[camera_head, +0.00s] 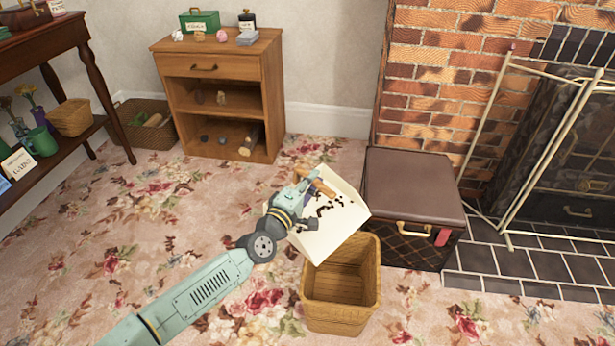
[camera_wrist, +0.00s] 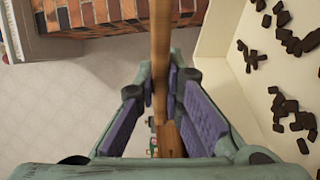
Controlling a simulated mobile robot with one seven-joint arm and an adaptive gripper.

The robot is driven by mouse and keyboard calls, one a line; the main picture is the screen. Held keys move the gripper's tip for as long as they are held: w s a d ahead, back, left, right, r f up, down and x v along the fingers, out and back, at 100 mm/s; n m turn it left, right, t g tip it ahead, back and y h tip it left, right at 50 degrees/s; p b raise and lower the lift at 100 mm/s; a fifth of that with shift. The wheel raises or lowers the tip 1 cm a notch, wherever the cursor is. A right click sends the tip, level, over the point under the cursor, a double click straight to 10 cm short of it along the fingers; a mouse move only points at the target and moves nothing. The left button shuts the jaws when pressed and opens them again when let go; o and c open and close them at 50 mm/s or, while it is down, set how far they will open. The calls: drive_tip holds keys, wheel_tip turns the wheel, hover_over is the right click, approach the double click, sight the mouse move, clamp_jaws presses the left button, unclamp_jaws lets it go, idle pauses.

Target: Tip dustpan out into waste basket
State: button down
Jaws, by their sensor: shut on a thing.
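The cream dustpan (camera_head: 337,235) is in the air at the upper left of the waste basket, tilted, with its lower edge near the basket's rim. Dark crumbs (camera_head: 328,208) lie scattered on it; they also show in the wrist view (camera_wrist: 290,110). My gripper (camera_head: 308,188) is shut on the dustpan's wooden handle; in the wrist view the handle (camera_wrist: 161,60) runs between the purple finger pads. The woven waste basket (camera_head: 340,318) stands upright on the carpet. The part of its inside that shows looks empty; the dustpan covers some of its back rim.
A brown-topped box (camera_head: 415,185) stands right behind the basket, close to it. The brick fireplace with a metal screen (camera_head: 490,130) is at the right. A wooden cabinet (camera_head: 272,100) stands at the back. Open flowered carpet (camera_head: 120,240) lies to the left.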

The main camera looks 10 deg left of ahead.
drive_tip(key=s+d+m+t+h+p, duration=0.1)
drive_tip(key=s+d+m+h+p, duration=0.2)
drive_tip(key=s+d+m+p, duration=0.5)
drive_tip(key=shift+s+d+r+m+p, duration=0.2)
drive_tip(key=shift+s+d+m+p, duration=0.15)
drive_tip(key=shift+d+m+p, duration=1.9)
drive_tip(key=shift+d+n, duration=0.2)
drive_tip(key=shift+n, duration=0.05)
